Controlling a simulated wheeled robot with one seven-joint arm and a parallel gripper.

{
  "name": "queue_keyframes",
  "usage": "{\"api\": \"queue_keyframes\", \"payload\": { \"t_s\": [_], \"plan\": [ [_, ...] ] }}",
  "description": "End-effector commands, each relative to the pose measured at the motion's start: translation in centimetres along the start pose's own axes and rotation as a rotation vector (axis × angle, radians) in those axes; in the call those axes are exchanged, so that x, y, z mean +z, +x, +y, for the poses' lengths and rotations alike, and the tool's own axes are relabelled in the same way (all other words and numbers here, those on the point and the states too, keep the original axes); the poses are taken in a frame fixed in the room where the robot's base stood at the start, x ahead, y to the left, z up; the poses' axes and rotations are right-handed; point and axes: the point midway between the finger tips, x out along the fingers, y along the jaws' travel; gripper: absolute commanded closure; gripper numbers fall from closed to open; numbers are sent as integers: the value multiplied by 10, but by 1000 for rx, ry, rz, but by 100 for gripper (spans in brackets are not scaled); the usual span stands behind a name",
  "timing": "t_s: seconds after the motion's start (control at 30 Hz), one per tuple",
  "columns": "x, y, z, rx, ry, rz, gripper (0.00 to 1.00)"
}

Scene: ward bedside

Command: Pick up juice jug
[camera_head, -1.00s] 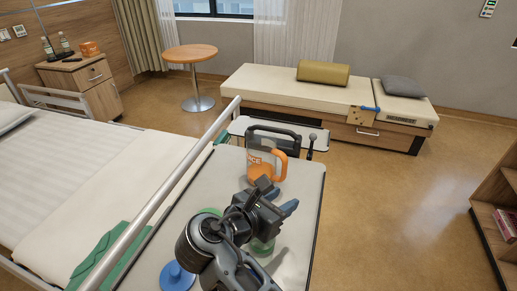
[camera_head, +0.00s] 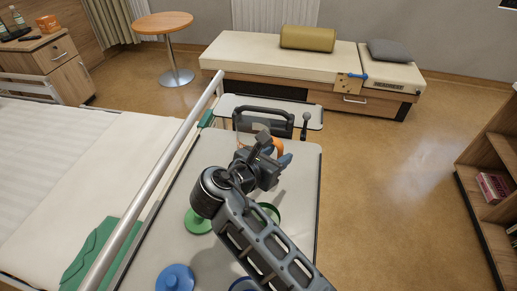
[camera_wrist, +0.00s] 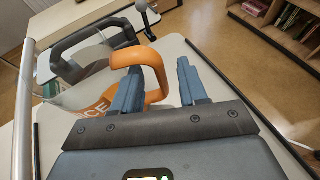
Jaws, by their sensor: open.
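The juice jug is a clear jug with an orange handle and orange lettering; it stands on the overbed table (camera_head: 299,200). In the wrist view the jug (camera_wrist: 100,88) is at the left, its handle reaching right between my fingers. In the head view only a bit of its orange handle (camera_head: 277,146) shows, the rest hidden behind my gripper. My gripper (camera_wrist: 160,88) is open, one blue finger on each side of the handle. I cannot tell whether either finger touches it.
A dark carry handle (camera_head: 263,121) stands behind the jug. A green item (camera_head: 198,221) and a blue lidded item (camera_head: 175,279) are on the table's near part. The bed rail (camera_head: 150,201) runs along the left. The floor at right is clear.

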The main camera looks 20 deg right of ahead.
Motion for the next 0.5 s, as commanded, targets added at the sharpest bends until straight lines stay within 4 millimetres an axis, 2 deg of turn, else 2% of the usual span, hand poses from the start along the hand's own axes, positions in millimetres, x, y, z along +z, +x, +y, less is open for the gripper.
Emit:
{"api": "queue_keyframes", "payload": {
  "t_s": [0.1,0.2,0.43,0.5],
  "plan": [
    [1,15,0,-1,0,0,57],
    [0,21,0,0,-1,0,57],
    [0,23,0,1,-1,0,57],
    [0,23,0,1,-1,0,63]
  ]
}}
